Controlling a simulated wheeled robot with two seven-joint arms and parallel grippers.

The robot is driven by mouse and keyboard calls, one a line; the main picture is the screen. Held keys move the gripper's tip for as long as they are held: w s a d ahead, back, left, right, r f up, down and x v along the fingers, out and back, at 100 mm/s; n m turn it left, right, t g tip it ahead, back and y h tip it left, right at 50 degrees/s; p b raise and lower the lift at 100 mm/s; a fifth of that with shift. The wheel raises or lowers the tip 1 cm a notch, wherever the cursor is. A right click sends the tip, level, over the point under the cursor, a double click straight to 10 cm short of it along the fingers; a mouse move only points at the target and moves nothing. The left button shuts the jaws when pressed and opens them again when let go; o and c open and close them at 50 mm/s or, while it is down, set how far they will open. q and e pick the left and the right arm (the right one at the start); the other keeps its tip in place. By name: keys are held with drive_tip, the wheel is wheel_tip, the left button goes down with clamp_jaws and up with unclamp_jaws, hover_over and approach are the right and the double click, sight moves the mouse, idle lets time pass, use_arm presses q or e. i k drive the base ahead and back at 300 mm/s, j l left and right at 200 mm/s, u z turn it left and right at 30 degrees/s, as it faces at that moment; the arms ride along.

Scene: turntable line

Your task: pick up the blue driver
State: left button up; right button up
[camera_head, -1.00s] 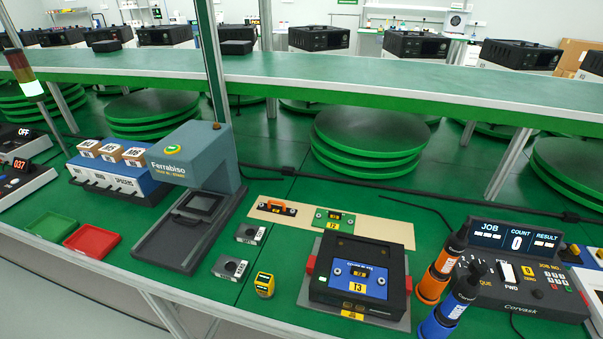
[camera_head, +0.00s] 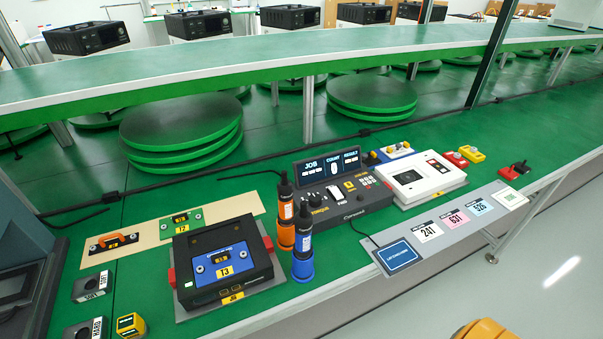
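The blue driver (camera_head: 303,262) stands upright on the green bench near the front edge, its black top pointing up and its blue base at the bottom. The orange driver (camera_head: 286,228) stands just behind it and to the left, partly overlapped by it. Neither of my grippers shows in the head view, so nothing of their state can be seen.
A black fixture with a blue plate marked T3 (camera_head: 222,268) sits left of the drivers. The Cervask controller (camera_head: 343,203) stands behind right. A white device (camera_head: 420,178) and a grey strip with number cards (camera_head: 455,226) lie further right.

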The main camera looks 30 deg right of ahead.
sight(303, 247)
drive_tip(key=k+l+z, duration=0.15)
drive_tip(key=z, duration=0.6)
